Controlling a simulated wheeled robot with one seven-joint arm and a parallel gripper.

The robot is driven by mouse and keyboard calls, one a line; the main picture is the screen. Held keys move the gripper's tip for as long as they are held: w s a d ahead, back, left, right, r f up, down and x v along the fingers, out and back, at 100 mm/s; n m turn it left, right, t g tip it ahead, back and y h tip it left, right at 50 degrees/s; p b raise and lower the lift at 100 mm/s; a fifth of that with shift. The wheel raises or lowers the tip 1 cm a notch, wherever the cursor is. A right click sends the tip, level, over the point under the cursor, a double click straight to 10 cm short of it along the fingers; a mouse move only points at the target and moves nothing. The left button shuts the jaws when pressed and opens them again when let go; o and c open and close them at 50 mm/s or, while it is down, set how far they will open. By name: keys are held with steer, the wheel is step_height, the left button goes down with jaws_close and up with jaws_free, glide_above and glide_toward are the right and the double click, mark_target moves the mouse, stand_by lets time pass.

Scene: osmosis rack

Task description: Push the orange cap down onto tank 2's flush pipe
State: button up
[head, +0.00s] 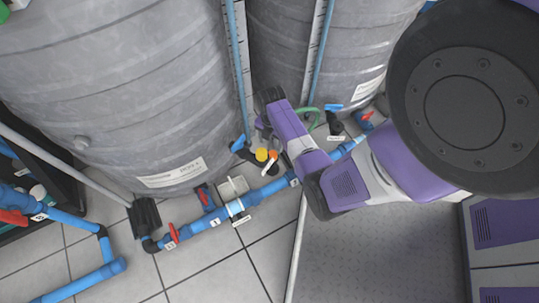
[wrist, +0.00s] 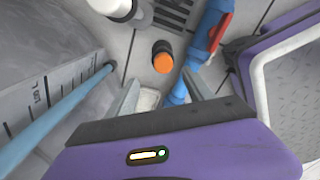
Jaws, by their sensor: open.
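The orange cap (wrist: 163,63) shows in the wrist view on top of a short dark upright piece, the floor around it. I cannot tell how far down it sits. My gripper (wrist: 162,88) is open, its two grey fingers apart, with the cap beyond the fingertips and between their lines. Nothing is held. In the head view a yellow-orange round top (head: 261,154) shows by the foot of the tanks, just below my purple wrist; my fingers are mostly hidden there. The tank numbers are not readable.
Two large grey tanks (head: 110,80) stand at the back with blue level tubes (head: 239,70). A blue pipe (head: 205,222) with red valve handles (head: 171,233) runs along the floor. In the wrist view a tank wall and level tube (wrist: 60,120) lie close on the left.

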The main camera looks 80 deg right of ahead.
mark_target(273, 153)
stand_by(0.4)
steer(key=shift+f+b, duration=0.7)
steer(key=shift+f, duration=0.6)
steer(key=f+b, duration=0.2)
steer(key=f, duration=0.1)
steer(key=f+b, duration=0.1)
steer(key=f, duration=0.1)
steer(key=shift+s+f+b, duration=0.2)
steer(key=shift+s+b, duration=0.15)
steer(key=shift+b, duration=0.05)
steer(key=shift+d, duration=0.1)
steer(key=shift+r, duration=0.1)
steer(key=shift+c, duration=0.4)
jaws_close()
steer(key=shift+r, duration=0.1)
